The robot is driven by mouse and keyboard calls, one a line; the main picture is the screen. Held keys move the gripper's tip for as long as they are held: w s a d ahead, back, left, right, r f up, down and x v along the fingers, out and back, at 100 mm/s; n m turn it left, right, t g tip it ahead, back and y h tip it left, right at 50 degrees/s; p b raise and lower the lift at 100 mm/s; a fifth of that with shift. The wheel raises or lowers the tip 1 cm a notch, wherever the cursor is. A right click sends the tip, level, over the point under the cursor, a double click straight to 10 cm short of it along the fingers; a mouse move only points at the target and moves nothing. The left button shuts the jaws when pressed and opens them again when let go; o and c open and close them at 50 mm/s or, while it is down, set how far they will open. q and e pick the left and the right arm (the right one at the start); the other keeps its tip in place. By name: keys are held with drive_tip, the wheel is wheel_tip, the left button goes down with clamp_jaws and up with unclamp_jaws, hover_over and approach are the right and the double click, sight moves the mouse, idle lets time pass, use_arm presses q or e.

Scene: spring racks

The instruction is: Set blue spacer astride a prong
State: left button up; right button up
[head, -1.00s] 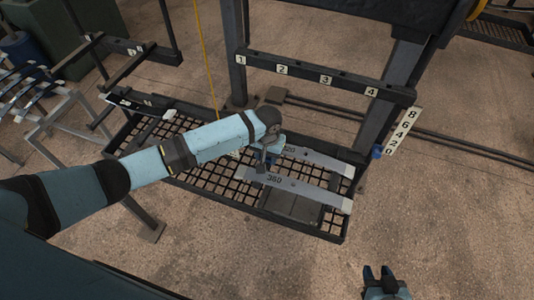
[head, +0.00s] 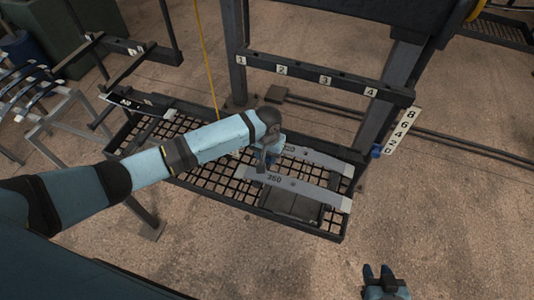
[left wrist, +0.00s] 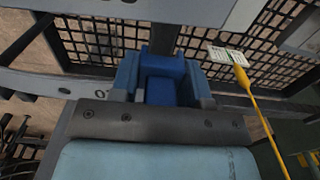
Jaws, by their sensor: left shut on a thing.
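The blue spacer (left wrist: 165,72) is a blocky blue piece, seen in the left wrist view between the fingers of my left gripper (left wrist: 164,92). My left gripper is shut on it. In the head view my left gripper (head: 266,160) is over the mesh tray, close to the grey numbered bars; my own wrist hides most of the spacer there. The numbered rail (head: 325,80) with labels 1 to 4 stands behind the tray. I cannot tell which part is the prong, or whether the spacer touches one. My right gripper (head: 383,272) is empty and open at the bottom right.
Two grey bars (head: 306,190) lie across the black mesh tray (head: 213,182). A white number scale (head: 402,131) and a small blue part (head: 376,152) are at the right post. A yellow cord (head: 208,65) hangs behind my arm.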

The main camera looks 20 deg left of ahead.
use_arm(q)
drive_tip(key=shift+f, duration=0.8)
idle(0.4)
drive_tip(key=o, duration=0.8)
drive_tip(key=shift+o, duration=0.2)
